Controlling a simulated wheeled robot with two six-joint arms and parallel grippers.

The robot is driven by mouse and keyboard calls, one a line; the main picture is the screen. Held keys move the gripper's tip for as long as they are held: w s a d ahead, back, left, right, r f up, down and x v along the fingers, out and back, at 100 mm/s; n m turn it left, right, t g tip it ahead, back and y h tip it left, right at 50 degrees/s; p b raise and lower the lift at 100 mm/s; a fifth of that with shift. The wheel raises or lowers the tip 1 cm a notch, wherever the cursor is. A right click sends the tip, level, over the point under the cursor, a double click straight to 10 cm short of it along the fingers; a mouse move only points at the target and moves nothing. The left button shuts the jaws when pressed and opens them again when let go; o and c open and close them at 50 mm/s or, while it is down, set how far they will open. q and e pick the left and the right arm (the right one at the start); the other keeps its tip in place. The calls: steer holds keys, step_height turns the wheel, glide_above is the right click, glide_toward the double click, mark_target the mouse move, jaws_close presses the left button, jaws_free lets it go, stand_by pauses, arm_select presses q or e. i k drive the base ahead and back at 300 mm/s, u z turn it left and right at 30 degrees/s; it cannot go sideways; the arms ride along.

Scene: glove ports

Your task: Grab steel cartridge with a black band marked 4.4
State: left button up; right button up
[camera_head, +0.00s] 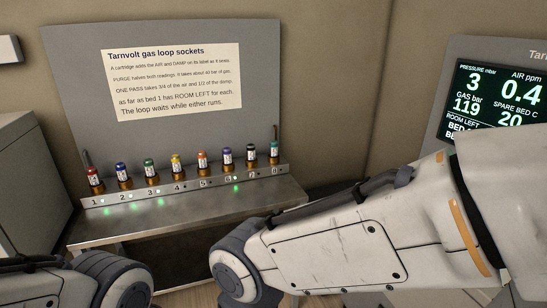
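Several small cartridges with coloured bands stand upright in a row in the numbered socket strip (190,184). The cartridge with the black band (251,154) is near the right end of the row. It stands between one with a purple-blue band (227,158) and one with a teal band (273,153). Its label is too small to read, so I cannot confirm 4.4. Both my arms show in the lower part of the view, but neither gripper is in view.
A metal shelf (190,213) lies in front of the strip, with bare room on it. A grey panel with a white notice (172,80) stands behind. A display screen (497,103) is at the right. A grey cabinet (25,185) stands at the left.

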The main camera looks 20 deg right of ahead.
mark_target(251, 147)
steer(key=z, duration=0.2)
steer(key=i, duration=2.1)
steer(key=u, duration=0.15)
